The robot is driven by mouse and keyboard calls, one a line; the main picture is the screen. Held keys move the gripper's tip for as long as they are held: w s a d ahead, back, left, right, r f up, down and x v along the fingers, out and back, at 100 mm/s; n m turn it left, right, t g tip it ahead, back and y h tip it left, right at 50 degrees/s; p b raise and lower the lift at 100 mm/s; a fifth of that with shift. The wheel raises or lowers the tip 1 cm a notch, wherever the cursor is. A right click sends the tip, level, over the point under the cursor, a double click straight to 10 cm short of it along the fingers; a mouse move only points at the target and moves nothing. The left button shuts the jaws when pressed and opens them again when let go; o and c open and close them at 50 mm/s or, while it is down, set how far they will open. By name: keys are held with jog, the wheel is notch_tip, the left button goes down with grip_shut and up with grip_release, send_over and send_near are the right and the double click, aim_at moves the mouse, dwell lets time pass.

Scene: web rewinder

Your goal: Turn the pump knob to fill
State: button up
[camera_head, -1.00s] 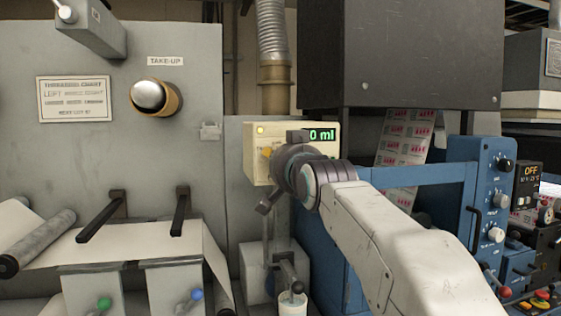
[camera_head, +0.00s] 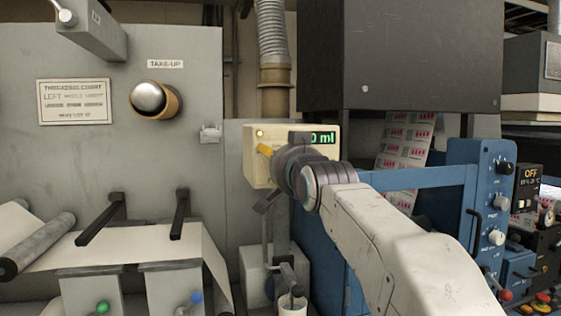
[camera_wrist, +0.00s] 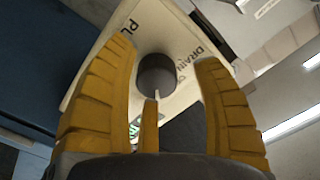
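The cream pump box (camera_head: 250,165) is on the machine behind my gripper, with a lit yellow lamp and a green display ending in "0 ml" (camera_head: 322,138). Its left digits may be hidden by my wrist. In the wrist view, the dark round pump knob (camera_wrist: 157,75) lies between my gripper's (camera_wrist: 170,46) spread yellow fingers, with visible gaps on both sides. A thin pale pointer or bar runs down from the knob. "DRAIN" is printed beside it, and part of a word starting "PU" shows. In the head view my wrist hides the knob; one yellow finger shows.
A grey ribbed hose (camera_head: 271,40) stands above the box. A small cup (camera_head: 291,304) and a dark handle are below my wrist. The blue machine frame (camera_head: 420,176) is to the right, and the grey take-up panel (camera_head: 100,150) to the left.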

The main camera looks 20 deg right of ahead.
jog(key=shift+f, duration=0.15)
jog(key=s, duration=1.2)
dwell(0.5)
jog(key=s+f+n+g+p, duration=0.3)
jog(key=s+f+g, duration=0.4)
jog(key=s+f, duration=0.5)
jog(key=s+f+n+g+p, duration=0.3)
jog(key=s+f+g+p, duration=0.3)
jog(key=s+f, duration=0.5)
notch_tip(320, 180, down, 9)
jog(key=shift+s+f+n+g, duration=0.1)
jog(key=shift+s+n+g, duration=0.25)
jog(key=shift+g, duration=0.45)
